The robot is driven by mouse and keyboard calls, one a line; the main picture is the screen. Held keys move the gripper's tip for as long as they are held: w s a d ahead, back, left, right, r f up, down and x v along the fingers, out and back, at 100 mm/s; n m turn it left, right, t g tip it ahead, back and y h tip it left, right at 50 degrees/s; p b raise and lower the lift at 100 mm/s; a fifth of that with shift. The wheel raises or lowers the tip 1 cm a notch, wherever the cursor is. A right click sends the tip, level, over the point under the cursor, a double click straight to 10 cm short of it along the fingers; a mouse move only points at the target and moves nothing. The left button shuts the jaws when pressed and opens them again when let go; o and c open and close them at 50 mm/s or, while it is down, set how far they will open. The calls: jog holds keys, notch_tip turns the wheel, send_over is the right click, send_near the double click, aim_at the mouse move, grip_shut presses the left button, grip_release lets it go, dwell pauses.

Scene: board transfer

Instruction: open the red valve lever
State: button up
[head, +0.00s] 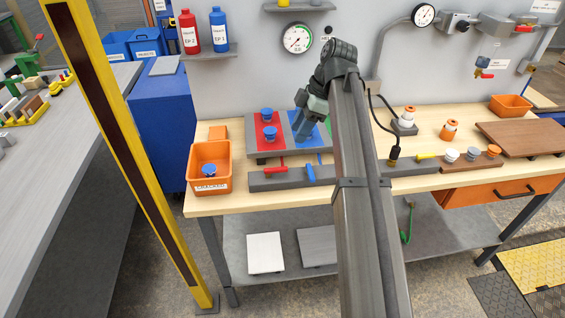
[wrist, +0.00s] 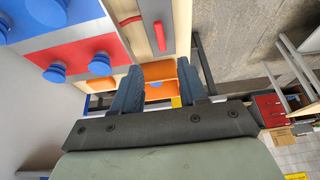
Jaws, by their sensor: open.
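The red valve lever (head: 275,169) lies on the left part of a long grey block at the front of the workbench. A blue lever (head: 311,174) sits beside it on the right. In the wrist view the red lever (wrist: 137,36) shows at the upper middle, above and beyond my fingers. My gripper (head: 303,126) is over the red and blue board, behind the levers. In the wrist view my gripper (wrist: 158,85) has its two fingers wide apart with nothing held between them. It is apart from the red lever.
The board's red pad (head: 260,142) carries blue knobs close to my gripper. An orange bin (head: 209,175) with a blue knob stands at the left. A yellow post (head: 120,140) rises at the front left. A cable and small knobbed parts (head: 449,130) lie to the right.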

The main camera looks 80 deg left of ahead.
aim_at(280, 168)
jog(key=x, duration=1.2)
jog(key=shift+f, duration=0.45)
grip_shut()
